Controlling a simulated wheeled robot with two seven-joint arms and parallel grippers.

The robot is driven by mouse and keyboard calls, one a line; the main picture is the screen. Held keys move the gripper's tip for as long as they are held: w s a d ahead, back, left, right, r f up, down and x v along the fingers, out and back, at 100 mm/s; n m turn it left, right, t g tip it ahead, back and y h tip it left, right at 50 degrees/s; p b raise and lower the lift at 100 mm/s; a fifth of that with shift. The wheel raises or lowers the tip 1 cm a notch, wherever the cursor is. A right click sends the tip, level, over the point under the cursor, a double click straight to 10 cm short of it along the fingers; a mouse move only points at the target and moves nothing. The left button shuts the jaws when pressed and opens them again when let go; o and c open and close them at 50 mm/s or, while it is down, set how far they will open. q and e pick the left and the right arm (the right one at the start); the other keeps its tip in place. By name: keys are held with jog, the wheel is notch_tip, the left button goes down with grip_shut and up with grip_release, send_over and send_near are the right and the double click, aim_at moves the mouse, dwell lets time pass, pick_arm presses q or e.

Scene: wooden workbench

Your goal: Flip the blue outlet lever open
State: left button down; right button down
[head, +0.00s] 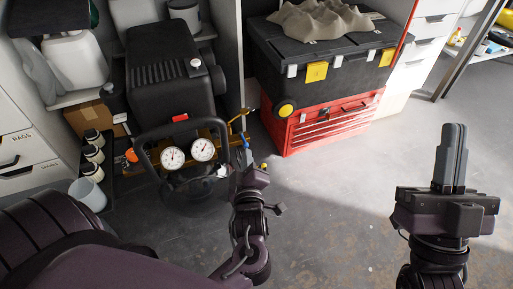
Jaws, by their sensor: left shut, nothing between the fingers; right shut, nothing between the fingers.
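The blue outlet lever (246,142) is a small blue piece at the right end of the brass fittings on the black air compressor (168,75). Two white round gauges (203,150) sit to its left. My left gripper (245,160) is just below the lever in the picture, shut and empty. Its fingers are small and dark here, and I cannot tell whether they touch the lever. The lever's lower part is hard to make out near the gripper. My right gripper (453,150) points up at the right, shut and empty, far from the compressor.
A red tool chest (325,125) with a black toolbox (335,65) on it stands right of the compressor. A black tube handle (140,155) curves around the gauges. Jars (92,155) and a white cup (88,194) stand at left. The floor at centre right is clear.

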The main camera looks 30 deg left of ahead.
pick_arm(q)
jog(key=f, duration=0.1)
jog(key=s+f+n+g, duration=0.1)
jog(key=f+g, duration=0.1)
jog(key=shift+s+f+n+y, duration=0.2)
jog(key=shift+s+n+y, duration=0.05)
jog(key=shift+n+y, duration=0.05)
pick_arm(e)
jog(key=shift+w+d, duration=0.25)
jog(key=shift+d, duration=0.35)
